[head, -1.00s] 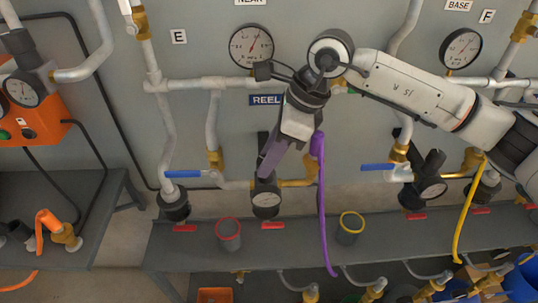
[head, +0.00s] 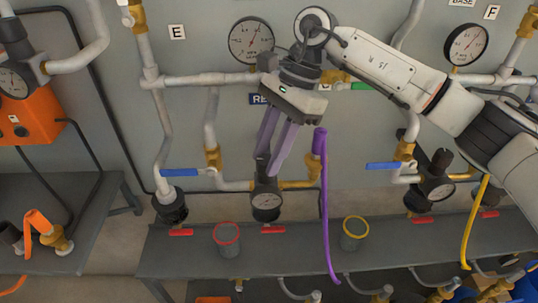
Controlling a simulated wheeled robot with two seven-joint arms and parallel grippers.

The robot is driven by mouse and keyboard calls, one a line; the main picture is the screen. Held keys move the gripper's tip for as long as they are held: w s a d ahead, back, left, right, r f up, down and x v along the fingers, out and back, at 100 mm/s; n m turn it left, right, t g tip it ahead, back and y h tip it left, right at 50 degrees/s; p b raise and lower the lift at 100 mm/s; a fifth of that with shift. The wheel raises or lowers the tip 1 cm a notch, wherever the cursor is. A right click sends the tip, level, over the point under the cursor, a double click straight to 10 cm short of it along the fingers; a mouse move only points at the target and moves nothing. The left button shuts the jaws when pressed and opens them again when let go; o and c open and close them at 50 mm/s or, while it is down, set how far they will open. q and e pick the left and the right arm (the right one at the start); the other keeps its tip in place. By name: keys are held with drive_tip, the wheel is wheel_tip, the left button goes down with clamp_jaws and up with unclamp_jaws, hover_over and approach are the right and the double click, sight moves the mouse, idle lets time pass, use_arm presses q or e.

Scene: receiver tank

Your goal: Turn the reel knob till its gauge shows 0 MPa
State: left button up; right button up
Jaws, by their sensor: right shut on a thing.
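The reel regulator's black knob (head: 262,164) is mostly hidden between the purple-grey fingers of my right gripper (head: 267,168). The gripper reaches down from above and is shut on it. My left gripper is not in view.
A purple hose (head: 325,215) hangs close to the right of the knob. A blue lever valve (head: 186,172) is to the left. A red-rimmed cup (head: 227,240) and a yellow-rimmed cup (head: 353,234) stand on the grey bench (head: 290,257). Another regulator (head: 434,186) is further right.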

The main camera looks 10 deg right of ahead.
drive_tip(key=shift+n, duration=0.5)
drive_tip(key=o, duration=1.1)
drive_tip(key=shift+g, duration=0.3)
drive_tip(key=shift+c, duration=0.2)
drive_tip(key=v, duration=1)
drive_tip(key=shift+r+b, duration=0.2)
drive_tip(key=shift+b, duration=0.1)
